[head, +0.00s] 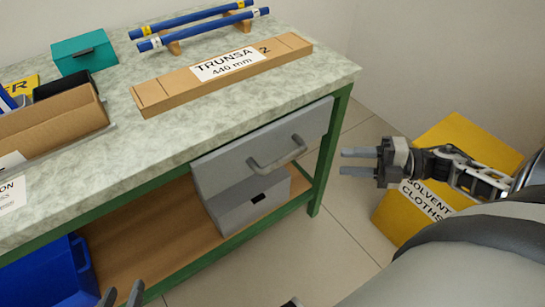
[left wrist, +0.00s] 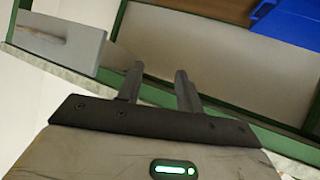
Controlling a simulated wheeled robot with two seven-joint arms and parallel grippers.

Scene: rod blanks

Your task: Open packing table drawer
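The grey drawer front (head: 225,165) sits under the packing table's top, at the table's right end. Its grey bar handle (head: 280,155) is on the front face. The drawer looks shut, its front close under the table edge. In the left wrist view the drawer front (left wrist: 85,47) and handle (left wrist: 38,33) are at the upper left. My left gripper (head: 122,293) is low in the head view, left of the drawer and apart from it. Its fingers stand apart and empty in the left wrist view (left wrist: 158,82). My right gripper (head: 358,162) is open and empty, right of the table.
A grey box with a dark slot (head: 240,204) stands on the wooden lower shelf below the drawer. A green table leg (head: 328,150) is right of the drawer. A blue bin (head: 40,275) is at lower left. A yellow solvent cloths box (head: 465,140) stands behind my right gripper.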

